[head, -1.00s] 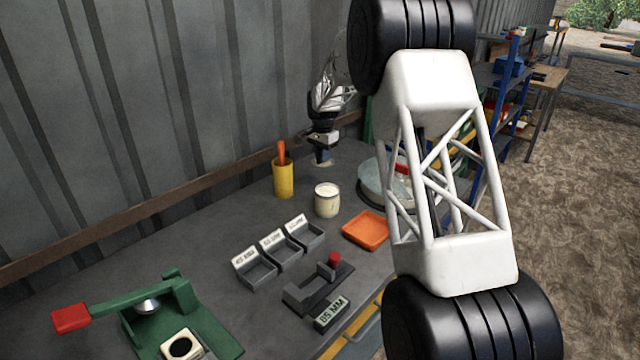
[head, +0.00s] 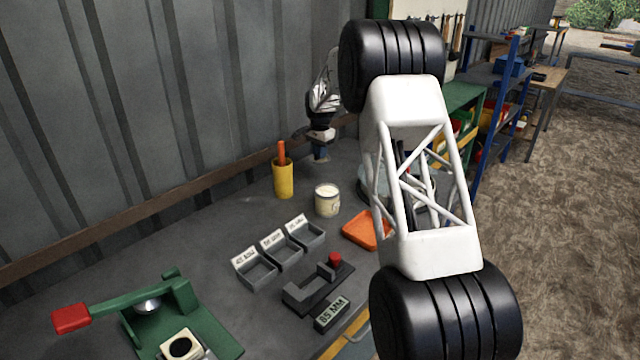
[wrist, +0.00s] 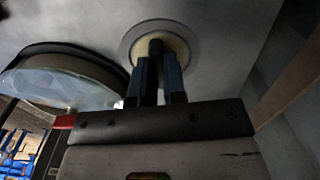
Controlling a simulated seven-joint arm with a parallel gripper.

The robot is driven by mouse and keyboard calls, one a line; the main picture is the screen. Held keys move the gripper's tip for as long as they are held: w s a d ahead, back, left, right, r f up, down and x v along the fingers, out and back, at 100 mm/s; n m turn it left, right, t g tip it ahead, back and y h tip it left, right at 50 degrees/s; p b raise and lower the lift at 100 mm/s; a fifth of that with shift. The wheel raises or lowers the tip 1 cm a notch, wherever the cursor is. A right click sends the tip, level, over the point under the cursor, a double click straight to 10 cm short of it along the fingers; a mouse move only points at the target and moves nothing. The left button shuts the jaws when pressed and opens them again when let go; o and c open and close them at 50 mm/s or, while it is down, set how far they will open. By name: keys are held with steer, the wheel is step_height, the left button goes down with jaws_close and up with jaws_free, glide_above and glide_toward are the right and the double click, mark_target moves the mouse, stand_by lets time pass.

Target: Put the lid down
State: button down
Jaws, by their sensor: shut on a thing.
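My gripper (head: 320,155) points down over the back of the bench, beyond the open jar. In the wrist view its blue fingers (wrist: 158,75) are closed on the dark knob of a round lid (wrist: 128,46), which has a pale inner ring and a grey rim. In the head view the lid is too small to make out clearly. I cannot tell whether it touches the bench top. A clear glass bowl with a dark rim (wrist: 60,85) is left of the fingers in the wrist view; my arm mostly hides it in the head view.
A cream-filled jar (head: 327,203), a yellow cup (head: 283,180), an orange tray (head: 360,231), three labelled grey bins (head: 283,254) and a green press (head: 185,300) stand on the bench. The corrugated wall is close behind my gripper. Bare bench (head: 200,255) lies left of the bins.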

glide_above(320, 182)
steer(key=shift+f, duration=3.1)
steer(key=shift+f, duration=0.1)
steer(key=shift+f, duration=1.8)
steer(key=shift+f, duration=0.1)
steer(key=c, duration=1.2)
jaws_free()
